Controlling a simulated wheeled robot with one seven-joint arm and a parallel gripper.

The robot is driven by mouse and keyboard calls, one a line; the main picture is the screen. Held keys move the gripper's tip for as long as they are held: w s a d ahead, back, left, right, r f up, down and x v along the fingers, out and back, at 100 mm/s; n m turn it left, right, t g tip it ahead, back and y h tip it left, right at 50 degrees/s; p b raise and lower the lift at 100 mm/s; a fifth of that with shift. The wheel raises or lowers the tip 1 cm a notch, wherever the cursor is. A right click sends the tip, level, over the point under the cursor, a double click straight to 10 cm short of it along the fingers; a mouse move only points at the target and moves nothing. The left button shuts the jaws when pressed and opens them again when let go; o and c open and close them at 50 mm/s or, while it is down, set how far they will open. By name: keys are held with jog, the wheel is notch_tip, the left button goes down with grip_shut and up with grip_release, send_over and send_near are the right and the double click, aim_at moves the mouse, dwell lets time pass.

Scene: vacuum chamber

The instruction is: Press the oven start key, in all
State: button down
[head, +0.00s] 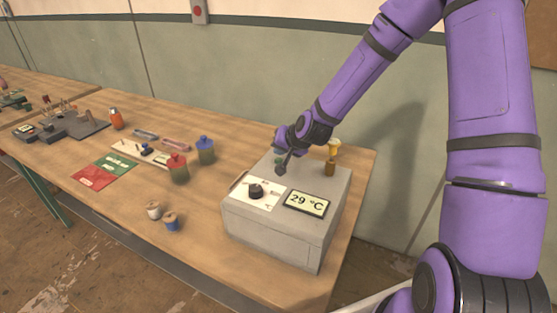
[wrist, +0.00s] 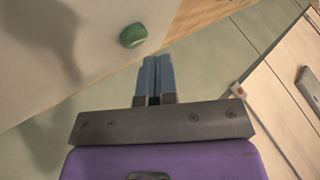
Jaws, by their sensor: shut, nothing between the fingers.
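The oven is a grey box (head: 270,235) near the right end of the table. Its display (head: 306,203) reads 29 °C, and a black knob (head: 256,190) sits on a white panel beside it. A green round key (wrist: 133,36) stands out from a pale oven face in the wrist view; in the head view a bit of green shows beside my gripper. My gripper (head: 282,170) is over the oven's top, fingers shut and empty. In the wrist view the closed fingertips (wrist: 155,60) lie just below and right of the green key, and a gap shows between them.
A small brown jar (head: 330,169) stands at the oven's back right, with a yellow-topped item (head: 334,147) behind it. Red (head: 177,168) and blue-topped (head: 206,150) jars and two spools (head: 170,221) stand left of the oven. The table front between is clear.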

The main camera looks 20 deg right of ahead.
aim_at(280, 159)
jog(key=shift+r, duration=0.15)
jog(key=shift+r, duration=2.4)
jog(key=shift+s+r, duration=0.1)
jog(key=shift+r, duration=0.05)
jog(key=s+d+r+n+g+h, duration=0.1)
jog(key=s+r+n+h, duration=0.1)
jog(key=s+r, duration=0.65)
jog(key=s+d+r+n+g+h, duration=0.1)
jog(key=s+d+r+n, duration=0.1)
jog(key=s+r, duration=0.65)
jog(key=s+d+r, duration=0.1)
jog(key=s+r, duration=0.1)
jog(key=s, duration=0.7)
jog(key=s+d+r+g, duration=0.1)
jog(key=s+d+r, duration=0.1)
jog(key=s, duration=0.7)
jog(key=shift+s+d+r+n, duration=0.15)
jog(key=shift+s+r+n, duration=0.25)
jog(key=shift+r, duration=0.35)
